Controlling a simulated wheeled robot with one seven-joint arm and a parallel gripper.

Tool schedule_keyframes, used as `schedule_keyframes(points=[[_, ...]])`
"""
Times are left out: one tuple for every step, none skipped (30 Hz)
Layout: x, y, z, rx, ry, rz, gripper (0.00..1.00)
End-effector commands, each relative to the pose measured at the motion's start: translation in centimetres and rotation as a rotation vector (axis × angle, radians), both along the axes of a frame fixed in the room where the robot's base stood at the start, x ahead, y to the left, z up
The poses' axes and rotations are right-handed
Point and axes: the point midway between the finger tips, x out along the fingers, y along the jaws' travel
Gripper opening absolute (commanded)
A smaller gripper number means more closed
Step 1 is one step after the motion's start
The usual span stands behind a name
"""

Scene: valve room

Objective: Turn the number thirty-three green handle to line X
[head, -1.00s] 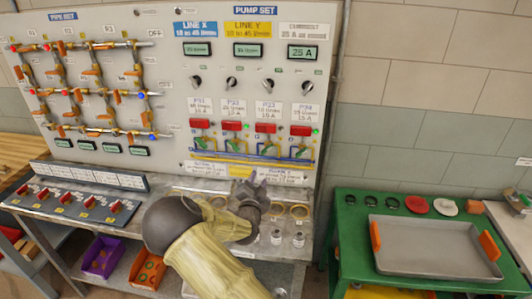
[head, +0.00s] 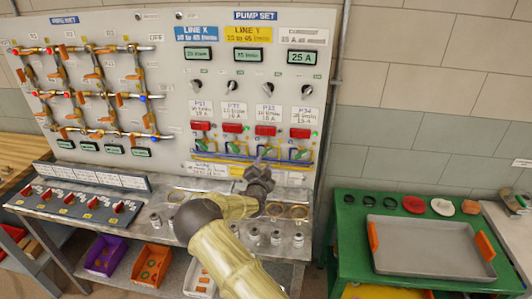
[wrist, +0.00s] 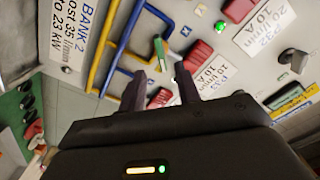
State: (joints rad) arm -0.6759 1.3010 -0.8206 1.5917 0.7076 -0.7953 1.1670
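The green handle under the P33 label (head: 268,113) is small and partly hidden by my gripper in the head view. In the wrist view a green handle (wrist: 160,53) shows just beyond my fingertips, near blue and yellow pipes and below a red switch (wrist: 197,54). My gripper (wrist: 160,84) is open and empty, with its two dark fingers apart. The handle appears between and ahead of the fingers, and I cannot tell any contact. In the head view my gripper (head: 260,168) is in front of the lower panel. The blue LINE X sign (head: 196,33) is at the top.
Other green handles, such as the one under P34 (head: 299,154), sit close on either side along the pipes. A metal shelf (head: 180,190) with round fittings juts out below the panel. A green table (head: 350,240) with a grey tray (head: 425,247) stands at the right.

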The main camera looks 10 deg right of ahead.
Motion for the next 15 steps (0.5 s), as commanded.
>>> schedule_keyframes(points=[[0.7,-0.2,0.2,-0.001,-0.001,0.001,0.33],[1.0,-0.4,0.1,-0.002,0.001,0.001,0.33],[1.5,-0.5,0.2,-0.002,0.0,0.002,0.33],[1.9,-0.6,0.2,-0.002,-0.001,0.001,0.33],[2.2,-0.7,0.1,-0.003,0.0,0.001,0.33],[2.7,-0.9,0.1,-0.002,-0.001,0.001,0.33],[3.0,-1.0,0.2,-0.002,-0.001,0.001,0.33],[3.4,-1.1,0.1,-0.002,0.0,0.001,0.33],[3.8,-1.3,0.1,-0.003,0.0,0.001,0.33],[4.1,-1.3,0.1,-0.003,0.0,0.002,0.33],[4.5,-1.4,0.1,-0.003,0.0,0.002,0.33],[4.9,-1.6,0.1,-0.003,0.0,0.001,0.33],[5.2,-1.7,0.1,-0.002,-0.001,0.0,0.33],[5.4,-1.8,0.1,-0.001,-0.001,0.0,0.33],[5.8,-1.9,0.1,-0.001,-0.001,0.0,0.33]])
